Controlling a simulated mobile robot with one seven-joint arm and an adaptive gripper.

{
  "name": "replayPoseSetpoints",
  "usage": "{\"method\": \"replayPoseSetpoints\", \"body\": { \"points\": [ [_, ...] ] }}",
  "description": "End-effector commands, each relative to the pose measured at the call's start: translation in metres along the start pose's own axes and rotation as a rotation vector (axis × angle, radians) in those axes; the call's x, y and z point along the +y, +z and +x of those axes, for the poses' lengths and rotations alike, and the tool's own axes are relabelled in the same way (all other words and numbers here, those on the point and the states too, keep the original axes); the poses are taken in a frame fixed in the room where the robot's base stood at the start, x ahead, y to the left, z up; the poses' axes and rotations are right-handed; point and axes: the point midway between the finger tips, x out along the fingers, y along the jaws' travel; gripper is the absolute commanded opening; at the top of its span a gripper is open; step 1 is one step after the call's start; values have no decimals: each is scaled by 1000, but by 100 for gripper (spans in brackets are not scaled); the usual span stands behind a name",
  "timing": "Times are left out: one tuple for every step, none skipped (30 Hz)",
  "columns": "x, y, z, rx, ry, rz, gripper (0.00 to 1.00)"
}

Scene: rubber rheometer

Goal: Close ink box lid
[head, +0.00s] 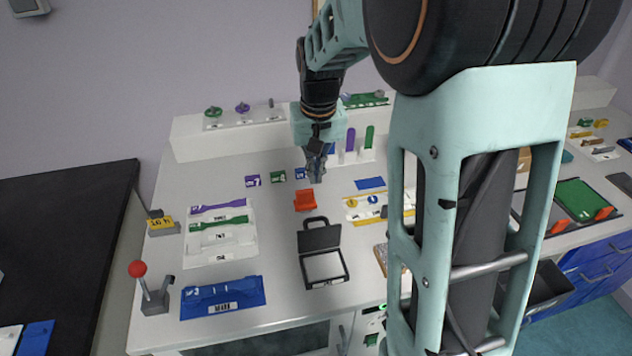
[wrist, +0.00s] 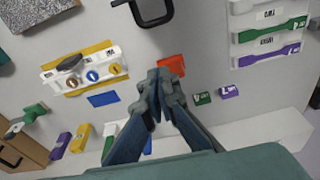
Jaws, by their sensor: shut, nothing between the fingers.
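The ink box (head: 309,279) is a small black case with a white pad inside, on the white table near the middle in the head view. Its black lid (head: 319,238) stands raised at the far side, with a handle on its top edge. In the wrist view only the dark lid handle (wrist: 151,21) shows at the top edge; the rest is out of frame. My gripper (head: 317,180) is shut and empty, above the table behind the lid and apart from it. Its closed fingertips (wrist: 158,82) show in the wrist view.
A red block (head: 305,201) sits between my gripper and the lid. A blue tray (head: 223,297) and a red-knobbed lever (head: 153,290) are at the left. A white rack of strips (head: 218,249) lies left of the box. My arm hides part of the right side.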

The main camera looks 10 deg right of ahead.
Motion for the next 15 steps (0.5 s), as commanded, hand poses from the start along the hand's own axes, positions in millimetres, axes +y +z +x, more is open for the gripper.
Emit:
{"method": "replayPoseSetpoints", "body": {
  "points": [
    [0, 1, 8, -5, 1, 0, 0],
    [0, 1, 12, -4, 1, 0, 0],
    [1, 2, 19, -5, 1, 0, 0],
    [1, 2, 26, -6, 1, 0, 0],
    [1, 2, 32, -6, 1, 0, 0],
    [1, 1, 40, -5, 2, 0, 0],
    [1, 2, 47, -6, 2, 0, 0],
    [1, 1, 54, -4, 2, -1, 0],
    [1, 2, 63, -6, 2, -1, 0],
    [1, 2, 69, -5, 2, -1, 0],
    [1, 2, 76, -5, 2, -1, 0],
    [1, 1, 84, -5, 2, -1, 0],
    [1, 1, 91, -4, 2, -1, 0],
    [1, 1, 96, -4, 2, -1, 0],
    [1, 6, 89, 3, 1, -2, 0]
  ]
}}
